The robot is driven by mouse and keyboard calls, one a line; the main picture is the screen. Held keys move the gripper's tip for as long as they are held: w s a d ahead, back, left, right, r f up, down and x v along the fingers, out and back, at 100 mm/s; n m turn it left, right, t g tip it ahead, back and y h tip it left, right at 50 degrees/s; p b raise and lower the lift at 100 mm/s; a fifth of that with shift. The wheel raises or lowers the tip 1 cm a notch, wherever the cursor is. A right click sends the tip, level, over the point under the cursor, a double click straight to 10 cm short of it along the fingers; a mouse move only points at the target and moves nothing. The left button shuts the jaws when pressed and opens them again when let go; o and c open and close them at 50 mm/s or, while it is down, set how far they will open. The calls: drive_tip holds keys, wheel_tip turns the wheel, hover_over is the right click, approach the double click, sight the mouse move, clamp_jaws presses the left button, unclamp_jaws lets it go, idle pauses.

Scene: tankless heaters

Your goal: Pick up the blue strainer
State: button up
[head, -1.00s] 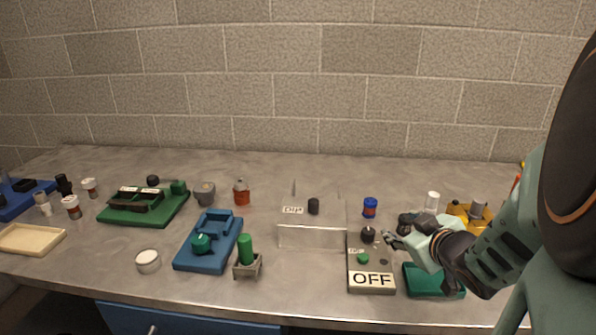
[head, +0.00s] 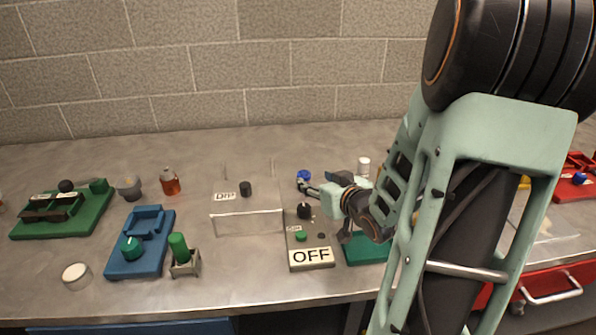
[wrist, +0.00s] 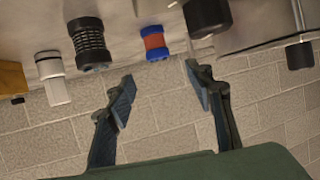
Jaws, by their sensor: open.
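The blue strainer looks to be the small blue cylinder (head: 304,177) standing on the counter, right of the clear case. In the wrist view this cylinder (wrist: 154,43) is blue at both ends with an orange-red middle band, and the picture is upside down. My gripper (head: 319,184) is beside it, partly overlapping it in the head view. In the wrist view my gripper (wrist: 160,75) has its two fingers apart, and the cylinder lies between and just beyond the fingertips. I cannot tell whether a finger touches it.
A grey switch box marked OFF (head: 311,258) with a black knob (head: 304,211) stands in front. A clear case (head: 246,223) is to the left. A white bottle (wrist: 54,79) and a black ridged cylinder (wrist: 89,43) are near the gripper. A brick wall (head: 200,70) is behind.

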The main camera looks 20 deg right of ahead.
sight(305, 175)
drive_tip(key=shift+b+x, duration=0.5)
drive_tip(key=shift+x, duration=0.75)
drive_tip(key=shift+f+b+x, duration=0.15)
drive_tip(key=shift+b+x, duration=0.05)
drive_tip(key=shift+x, duration=1.2)
drive_tip(key=shift+f+b+x, duration=0.15)
drive_tip(key=shift+x, duration=1.3)
drive_tip(key=shift+s+d, duration=0.1)
drive_tip(key=shift+s, duration=0.1)
drive_tip(key=c, duration=1.3)
